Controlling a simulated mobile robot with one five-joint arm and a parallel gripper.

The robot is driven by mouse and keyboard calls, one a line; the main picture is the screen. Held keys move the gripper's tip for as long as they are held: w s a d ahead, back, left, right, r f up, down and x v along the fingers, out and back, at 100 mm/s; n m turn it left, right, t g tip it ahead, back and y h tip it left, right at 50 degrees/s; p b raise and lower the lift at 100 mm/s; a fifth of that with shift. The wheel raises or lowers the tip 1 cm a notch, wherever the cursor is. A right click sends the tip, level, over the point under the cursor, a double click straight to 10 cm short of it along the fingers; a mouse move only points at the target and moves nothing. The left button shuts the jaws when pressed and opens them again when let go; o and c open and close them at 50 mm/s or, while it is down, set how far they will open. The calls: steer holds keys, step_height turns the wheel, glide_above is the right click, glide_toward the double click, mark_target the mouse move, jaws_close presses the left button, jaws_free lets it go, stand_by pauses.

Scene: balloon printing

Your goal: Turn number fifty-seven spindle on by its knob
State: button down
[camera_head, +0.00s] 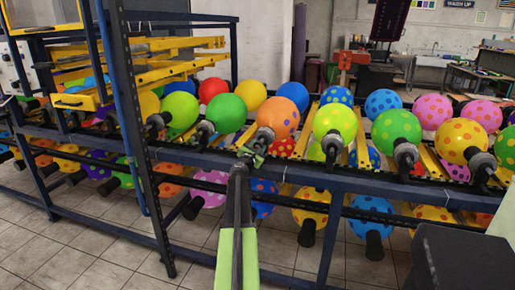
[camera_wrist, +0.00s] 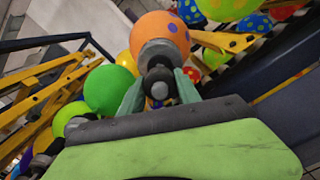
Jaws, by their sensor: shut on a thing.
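An orange balloon with purple dots (camera_head: 279,116) sits on a grey spindle (camera_head: 264,136) at the front rail of the rack. In the wrist view the same spindle (camera_wrist: 159,54) points towards me, with a dark round knob (camera_wrist: 158,85) at its near end. My gripper (camera_head: 251,156) reaches up to this spindle from the front. In the wrist view the green fingers of my gripper (camera_wrist: 159,92) stand on both sides of the knob and are shut on it. I cannot read any spindle number.
A green balloon (camera_head: 227,112) on its own spindle is close on the left, and a yellow-green dotted balloon (camera_head: 335,122) on the right. A dark rack post (camera_head: 134,140) stands to the left. More balloons hang below the rail. The tiled floor (camera_head: 95,235) is clear at lower left.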

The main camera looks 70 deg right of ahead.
steer(key=shift+m, duration=0.6)
steer(key=c, duration=0.9)
jaws_free()
steer(key=shift+o, duration=0.2)
steer(key=s+a, duration=0.1)
steer(key=a, duration=1.6)
steer(key=shift+a, duration=0.15)
